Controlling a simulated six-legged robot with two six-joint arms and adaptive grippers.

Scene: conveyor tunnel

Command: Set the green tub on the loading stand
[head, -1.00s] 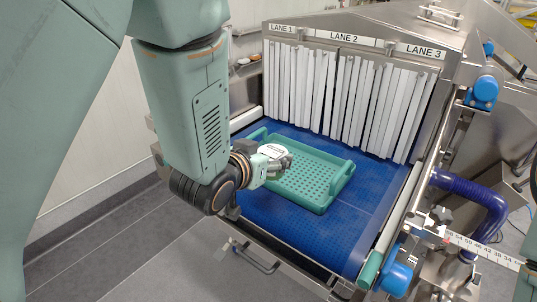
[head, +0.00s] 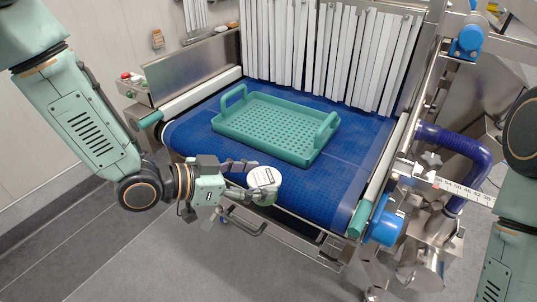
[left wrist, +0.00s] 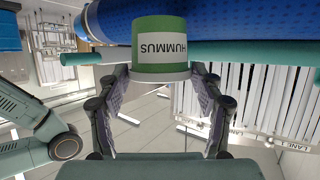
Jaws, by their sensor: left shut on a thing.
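The green tub (head: 265,186) has a whitish lid and a green band; its label reads HUMMUS, upside down, in the left wrist view (left wrist: 160,48). My left gripper (head: 243,181) is shut on the tub, with one finger on each side of it. It holds the tub off the near edge of the blue belt, in front of the green tray. In the left wrist view the two fingers (left wrist: 160,75) flank the tub's lower part. My right gripper is out of view. I cannot make out a loading stand in these views.
The green perforated tray (head: 265,123) with two raised handles lies on the blue conveyor belt (head: 345,170). White strip curtains (head: 320,50) hang behind it. A blue hose (head: 460,150) and machine parts crowd the right. Grey floor (head: 110,245) lies open at front left.

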